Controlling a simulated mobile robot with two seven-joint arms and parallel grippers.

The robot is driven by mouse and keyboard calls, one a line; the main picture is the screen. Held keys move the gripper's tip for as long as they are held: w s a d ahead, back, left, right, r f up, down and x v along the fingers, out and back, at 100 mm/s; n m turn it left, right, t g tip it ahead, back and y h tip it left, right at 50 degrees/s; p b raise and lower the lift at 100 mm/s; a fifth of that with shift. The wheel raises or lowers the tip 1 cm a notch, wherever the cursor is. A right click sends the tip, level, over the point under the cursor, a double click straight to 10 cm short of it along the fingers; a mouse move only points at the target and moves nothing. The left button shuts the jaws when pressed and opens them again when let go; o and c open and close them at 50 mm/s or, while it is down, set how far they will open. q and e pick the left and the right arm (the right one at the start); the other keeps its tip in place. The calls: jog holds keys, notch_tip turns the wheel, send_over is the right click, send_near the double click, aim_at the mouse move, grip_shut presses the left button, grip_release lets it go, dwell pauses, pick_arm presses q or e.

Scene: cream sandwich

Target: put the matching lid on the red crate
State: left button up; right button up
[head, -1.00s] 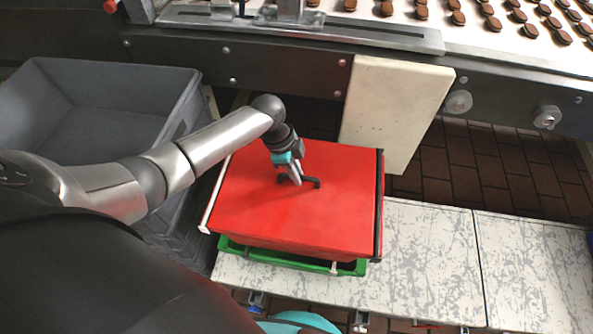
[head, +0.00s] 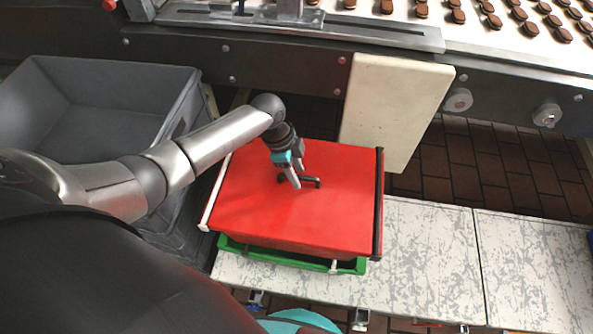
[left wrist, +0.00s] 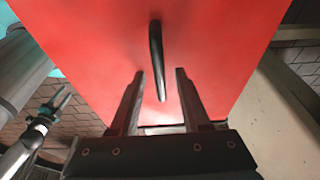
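A red lid (head: 250,205) with a black handle (head: 311,182) lies over the top of the red crate (head: 290,243), covering its opening. Only a strip of the crate's front side shows. My left gripper (head: 287,183) is right at the handle. In the left wrist view my left gripper (left wrist: 160,75) has its two fingers apart. The handle (left wrist: 157,60) lies in line with the gap between them, and nothing is clamped. At the left of that view, what looks like my right gripper (left wrist: 58,103) hangs low. It is too small to read its fingers.
A green crate (head: 348,267) shows under the red one, on a worn white table (head: 430,260). A big grey bin (head: 150,90) stands at left. A conveyor with cookies (head: 480,30) runs along the back, with a cream panel (head: 395,105) before it. The table's right side is clear.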

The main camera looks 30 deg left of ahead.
pick_arm(q)
jog(key=shift+o, duration=0.2)
pick_arm(e)
jog(key=shift+s, duration=0.3)
pick_arm(q)
jog(key=p+v, duration=0.5)
jog(key=v, duration=1)
pick_arm(e)
jog(key=r, duration=0.3)
jog(key=s+a+r, duration=0.1)
jog(key=r, duration=0.1)
pick_arm(q)
jog(key=shift+r, duration=0.15)
